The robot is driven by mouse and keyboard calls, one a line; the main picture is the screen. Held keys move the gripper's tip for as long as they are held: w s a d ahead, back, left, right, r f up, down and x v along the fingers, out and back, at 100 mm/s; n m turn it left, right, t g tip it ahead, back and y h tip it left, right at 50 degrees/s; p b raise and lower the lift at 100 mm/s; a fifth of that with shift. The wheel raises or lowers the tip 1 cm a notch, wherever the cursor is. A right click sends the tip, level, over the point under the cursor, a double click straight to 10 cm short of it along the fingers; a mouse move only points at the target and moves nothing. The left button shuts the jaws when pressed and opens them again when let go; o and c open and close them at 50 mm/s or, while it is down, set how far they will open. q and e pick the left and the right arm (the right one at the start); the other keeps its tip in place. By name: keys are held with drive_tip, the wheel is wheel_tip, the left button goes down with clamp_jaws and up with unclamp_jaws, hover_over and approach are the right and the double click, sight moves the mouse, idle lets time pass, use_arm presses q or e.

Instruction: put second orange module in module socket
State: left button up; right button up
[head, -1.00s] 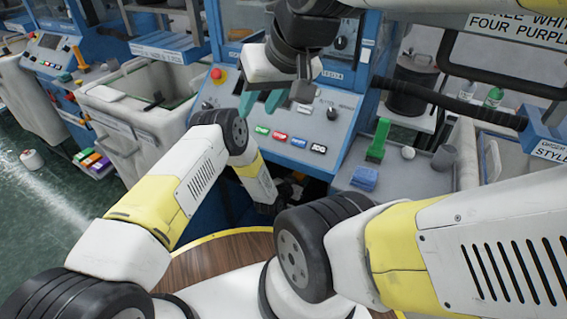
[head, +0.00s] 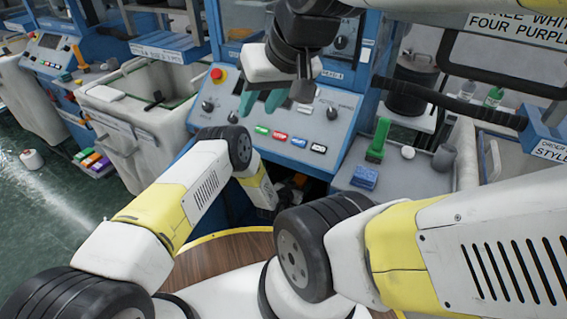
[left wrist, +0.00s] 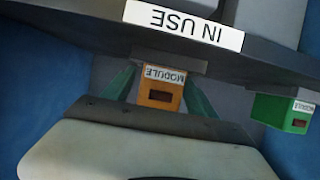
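An orange module (left wrist: 160,94) marked MODULE is just below the shelf marked IN USE in the left wrist view. My left gripper (left wrist: 161,76) has one teal finger on each side of it; narrow gaps show along the fingers, and contact at the tips is unclear. Whether the module is seated or held is unclear too. A green module (left wrist: 281,114) hangs to its right. In the head view my left gripper (head: 288,192) reaches into the dark space under the console, its fingers hidden. My right gripper (head: 262,102) is open and empty before the console's face.
The blue console (head: 335,115) carries a red button and several coloured buttons above my left gripper. The IN USE shelf edge (left wrist: 183,24) lies close beyond the fingers. A grey side table (head: 410,175) with a green item and a blue block stands to the right.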

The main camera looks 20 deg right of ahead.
use_arm(q)
drive_tip(key=shift+a+r, duration=0.1)
drive_tip(key=shift+r, duration=0.1)
drive_tip(key=v, duration=1.2)
